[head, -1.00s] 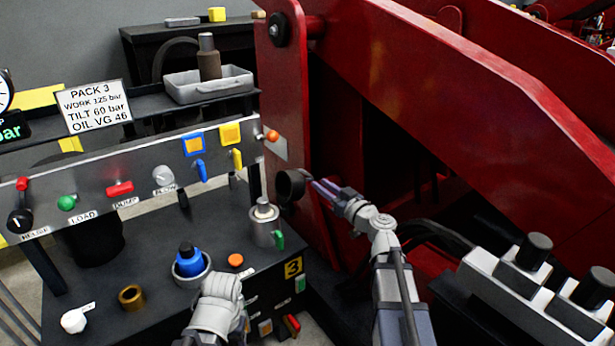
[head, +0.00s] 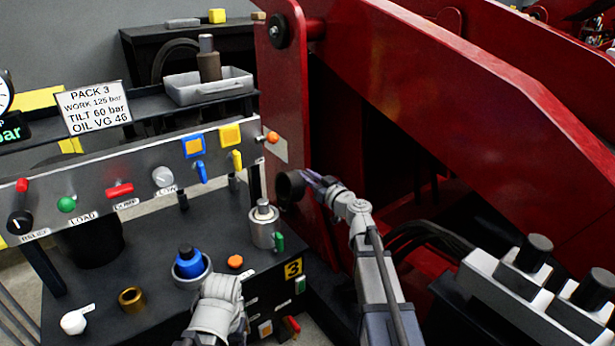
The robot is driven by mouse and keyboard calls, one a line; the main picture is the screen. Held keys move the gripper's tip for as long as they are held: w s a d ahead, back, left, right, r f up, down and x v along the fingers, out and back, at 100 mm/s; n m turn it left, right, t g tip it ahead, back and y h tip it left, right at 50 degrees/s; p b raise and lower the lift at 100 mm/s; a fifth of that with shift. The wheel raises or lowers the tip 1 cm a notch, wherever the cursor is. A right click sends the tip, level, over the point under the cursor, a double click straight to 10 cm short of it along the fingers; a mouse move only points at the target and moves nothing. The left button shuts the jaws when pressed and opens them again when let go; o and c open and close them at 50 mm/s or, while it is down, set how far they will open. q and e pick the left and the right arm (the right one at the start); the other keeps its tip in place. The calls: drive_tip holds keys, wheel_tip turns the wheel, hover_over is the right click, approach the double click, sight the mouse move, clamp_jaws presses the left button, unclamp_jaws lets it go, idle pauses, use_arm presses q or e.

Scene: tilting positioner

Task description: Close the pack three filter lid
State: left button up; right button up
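On the black pack marked 3 (head: 293,268) stands a silver cylindrical housing (head: 263,228) with a small knob on top. A dark round cup-shaped part (head: 290,188), which may be the filter lid, sits up at the red frame, behind and to the right of the housing, its round face towards me. My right gripper (head: 314,180) is right beside this part, at its right edge. I cannot tell whether it touches, and the finger gap is too small to judge. My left wrist shows low in the head view, in front of the pack; its fingers are hidden.
A blue cap in a grey cup (head: 190,264), a brass fitting (head: 131,298) and an orange button (head: 235,262) are on the pack top. A panel of levers and knobs (head: 120,190) runs behind. The red frame (head: 430,90) and a valve block (head: 530,290) bound the right.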

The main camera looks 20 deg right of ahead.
clamp_jaws()
idle(1.3)
